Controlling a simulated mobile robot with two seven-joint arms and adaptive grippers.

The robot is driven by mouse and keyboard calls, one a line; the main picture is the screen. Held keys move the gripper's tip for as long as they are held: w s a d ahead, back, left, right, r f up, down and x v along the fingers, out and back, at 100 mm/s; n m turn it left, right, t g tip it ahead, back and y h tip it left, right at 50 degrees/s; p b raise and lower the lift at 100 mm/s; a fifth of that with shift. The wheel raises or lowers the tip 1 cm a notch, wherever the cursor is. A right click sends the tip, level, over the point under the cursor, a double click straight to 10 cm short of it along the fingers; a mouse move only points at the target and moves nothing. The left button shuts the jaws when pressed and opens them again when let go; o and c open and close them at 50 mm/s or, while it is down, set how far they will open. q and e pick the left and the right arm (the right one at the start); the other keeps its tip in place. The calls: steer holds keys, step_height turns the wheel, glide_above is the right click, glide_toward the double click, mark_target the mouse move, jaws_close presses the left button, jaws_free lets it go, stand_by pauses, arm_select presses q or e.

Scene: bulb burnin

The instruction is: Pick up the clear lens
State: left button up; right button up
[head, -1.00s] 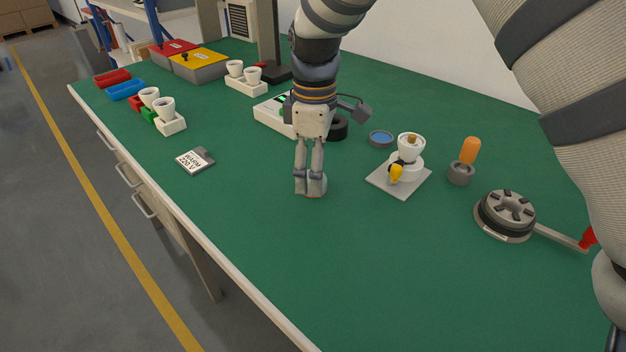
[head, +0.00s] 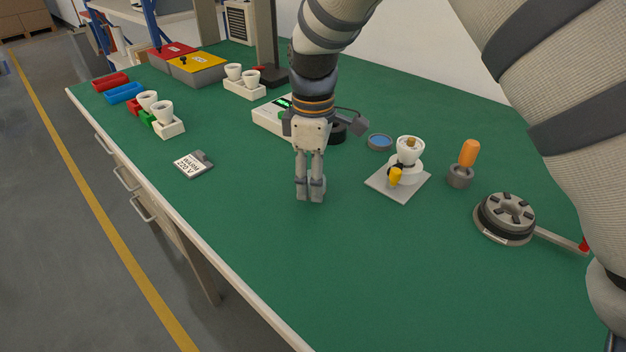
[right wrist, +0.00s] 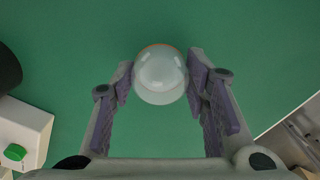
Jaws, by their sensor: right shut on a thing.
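The clear lens (right wrist: 160,74) is a round, see-through dome with a thin orange edge at its top. In the right wrist view it sits between the two fingertips of my right gripper, touching both pads. My right gripper (head: 311,192) is shut on it, fingers pointing down over the middle of the green table. In the head view the lens is hidden by the fingers. Its height above the table is hard to tell. My left gripper is not in view.
Right of the gripper are a blue-topped dish (head: 380,141), a white lamp-like piece on a grey plate (head: 380,183), an orange-handled tool (head: 468,154) and a round slotted fixture (head: 505,213). A labelled card (head: 190,166) lies left. The front table area is clear.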

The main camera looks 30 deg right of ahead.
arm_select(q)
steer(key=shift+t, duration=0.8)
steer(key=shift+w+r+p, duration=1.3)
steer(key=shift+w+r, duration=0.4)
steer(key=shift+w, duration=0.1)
arm_select(e)
steer(key=s+a+r, duration=0.3)
steer(key=a+r, duration=0.3)
steer(key=r, duration=0.2)
steer(key=s+a+r, duration=0.4)
steer(key=a+r, duration=0.2)
steer(key=r, duration=0.2)
steer(key=shift+r, duration=0.4)
